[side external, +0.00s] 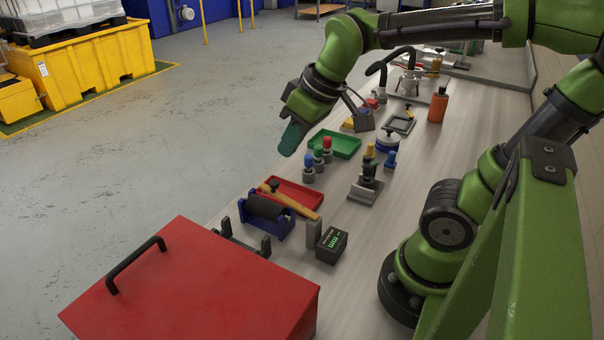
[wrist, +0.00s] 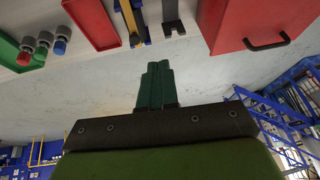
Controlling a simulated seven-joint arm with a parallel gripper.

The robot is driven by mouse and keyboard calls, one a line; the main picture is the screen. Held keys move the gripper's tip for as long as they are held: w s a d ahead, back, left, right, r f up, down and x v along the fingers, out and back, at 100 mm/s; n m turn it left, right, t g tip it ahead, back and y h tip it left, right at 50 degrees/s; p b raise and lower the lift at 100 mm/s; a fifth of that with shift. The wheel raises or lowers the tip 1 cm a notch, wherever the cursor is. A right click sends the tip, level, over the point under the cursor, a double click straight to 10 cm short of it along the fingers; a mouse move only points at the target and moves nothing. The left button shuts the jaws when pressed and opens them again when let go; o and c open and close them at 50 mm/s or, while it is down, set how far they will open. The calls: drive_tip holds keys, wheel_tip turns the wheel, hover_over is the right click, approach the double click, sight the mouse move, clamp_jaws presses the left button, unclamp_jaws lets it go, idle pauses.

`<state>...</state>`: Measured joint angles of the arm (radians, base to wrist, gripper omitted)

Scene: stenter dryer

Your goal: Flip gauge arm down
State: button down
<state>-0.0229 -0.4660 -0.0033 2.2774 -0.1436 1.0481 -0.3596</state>
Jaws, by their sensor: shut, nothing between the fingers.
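My gripper (side external: 292,138) has teal fingers, shut and empty, tilted down and left in the side view. In the wrist view the shut fingers (wrist: 155,85) appear over bare floor, apart from the bench items. I cannot tell for sure which part is the gauge arm. A black box with a green display (side external: 332,245) stands at the near end of the bench beside a grey block (side external: 313,234). A grey-based fixture with a black and yellow top (side external: 367,182) stands mid-bench. A flat square frame (side external: 400,124) lies farther back.
A big red box (side external: 195,285) with a black handle fills the near end. A blue holder with a black roll (side external: 265,215), a red tray (side external: 292,192), a green tray (side external: 335,144) and several coloured knobs line the front edge. An orange bottle (side external: 437,107) stands behind.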

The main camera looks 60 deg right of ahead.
drive_tip(key=w+d+r+n+g+h, duration=0.1)
drive_tip(key=w+d+r+n+g, duration=0.2)
drive_tip(key=n, duration=1.5)
approach(272, 181)
drive_tip(key=shift+h, duration=0.4)
drive_tip(key=f, duration=0.6)
drive_tip(key=shift+w+a+f, duration=0.15)
drive_tip(key=shift+w+f, duration=0.25)
drive_tip(key=shift+w, duration=0.1)
drive_tip(key=shift+w+f+g, duration=0.35)
drive_tip(key=shift+f+g, duration=0.2)
drive_tip(key=shift+g, duration=0.25)
drive_tip(key=shift+w+f, duration=0.45)
drive_tip(key=shift+f, duration=0.25)
